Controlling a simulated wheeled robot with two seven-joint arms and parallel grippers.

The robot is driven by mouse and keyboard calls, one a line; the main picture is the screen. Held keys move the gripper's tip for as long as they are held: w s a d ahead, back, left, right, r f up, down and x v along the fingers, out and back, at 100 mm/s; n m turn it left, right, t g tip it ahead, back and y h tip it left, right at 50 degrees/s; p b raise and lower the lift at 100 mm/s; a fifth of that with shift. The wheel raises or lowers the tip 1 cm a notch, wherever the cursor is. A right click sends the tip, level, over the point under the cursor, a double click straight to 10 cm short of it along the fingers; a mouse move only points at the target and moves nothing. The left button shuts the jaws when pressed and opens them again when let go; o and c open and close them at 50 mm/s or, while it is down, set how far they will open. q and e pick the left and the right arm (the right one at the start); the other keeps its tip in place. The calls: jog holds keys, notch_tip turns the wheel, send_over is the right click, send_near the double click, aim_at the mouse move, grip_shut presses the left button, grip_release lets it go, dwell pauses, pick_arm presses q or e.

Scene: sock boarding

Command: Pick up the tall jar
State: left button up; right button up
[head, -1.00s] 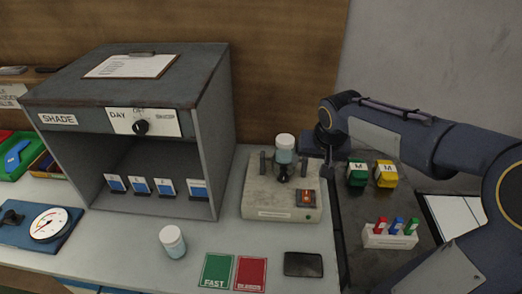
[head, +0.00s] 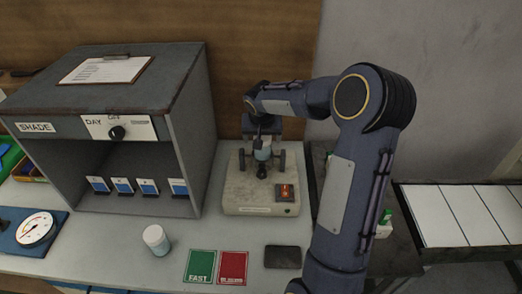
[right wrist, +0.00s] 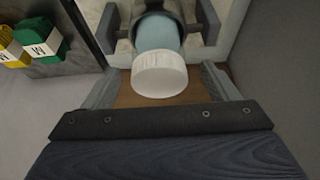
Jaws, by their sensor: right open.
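A jar with a pale blue body (head: 262,154) stands upright in a holder on the grey machine (head: 240,198). Its white cap (right wrist: 160,76) shows large in the right wrist view. My right gripper (head: 261,138) is over this jar. In the right wrist view its two fingers (right wrist: 162,84) are apart, one on each side of the cap, with a gap visible. Another white-capped jar (head: 156,240) stands on the table in front of the shade booth. My left gripper is not in view.
The shade booth (head: 195,115) stands left of the machine. A green card (head: 200,266), a red card (head: 233,267) and a dark flat device (head: 282,257) lie in front.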

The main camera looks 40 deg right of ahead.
jog(key=x, duration=0.3)
jog(key=shift+w+d+f+p, duration=0.1)
jog(key=shift+f+p, duration=0.25)
jog(key=shift+p, duration=0.05)
jog(key=c, duration=1.1)
